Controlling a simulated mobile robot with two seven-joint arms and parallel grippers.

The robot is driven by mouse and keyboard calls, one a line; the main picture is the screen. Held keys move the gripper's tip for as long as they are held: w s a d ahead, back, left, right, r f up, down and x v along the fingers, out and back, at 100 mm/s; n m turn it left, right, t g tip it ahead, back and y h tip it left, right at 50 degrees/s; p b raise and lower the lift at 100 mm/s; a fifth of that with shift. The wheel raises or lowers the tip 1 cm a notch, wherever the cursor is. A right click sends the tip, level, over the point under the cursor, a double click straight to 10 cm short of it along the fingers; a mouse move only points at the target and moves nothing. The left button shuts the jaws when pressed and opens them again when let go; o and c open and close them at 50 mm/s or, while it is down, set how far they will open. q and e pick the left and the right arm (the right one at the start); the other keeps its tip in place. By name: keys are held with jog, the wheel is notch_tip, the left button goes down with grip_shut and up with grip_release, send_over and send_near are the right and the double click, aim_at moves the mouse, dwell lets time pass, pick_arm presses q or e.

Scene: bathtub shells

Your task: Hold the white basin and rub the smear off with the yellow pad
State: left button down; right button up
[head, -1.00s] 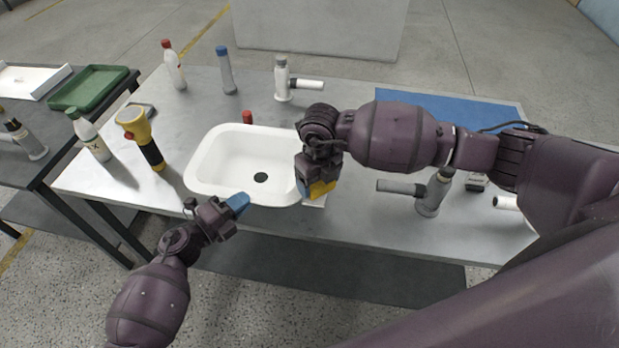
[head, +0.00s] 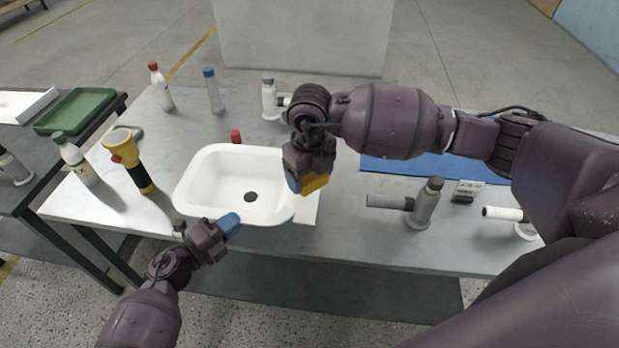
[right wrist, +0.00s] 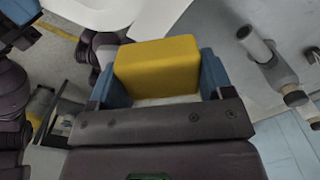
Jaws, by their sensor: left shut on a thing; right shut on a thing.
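The white basin (head: 213,167) stands on the grey table with a dark drain hole in its floor. I cannot make out a smear in it. My left gripper (head: 229,224) is shut on the basin's near rim. My right gripper (head: 307,187) is shut on the yellow pad (head: 316,182), above the right edge of the basin. In the right wrist view the pad (right wrist: 157,68) sits between the blue fingertips, with part of the white basin (right wrist: 110,12) beyond it.
A yellow flashlight (head: 125,155) and a green-capped bottle (head: 75,160) stand left of the basin. Several bottles stand behind. A grey bottle with a side tube (head: 425,203) stands to the right, near a blue mat (head: 430,165). A white sheet (head: 308,210) lies beside the basin.

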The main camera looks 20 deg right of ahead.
dwell(0.3)
pick_arm(q)
jog(key=c, duration=1.2)
grip_release()
jog(key=v, duration=1.2)
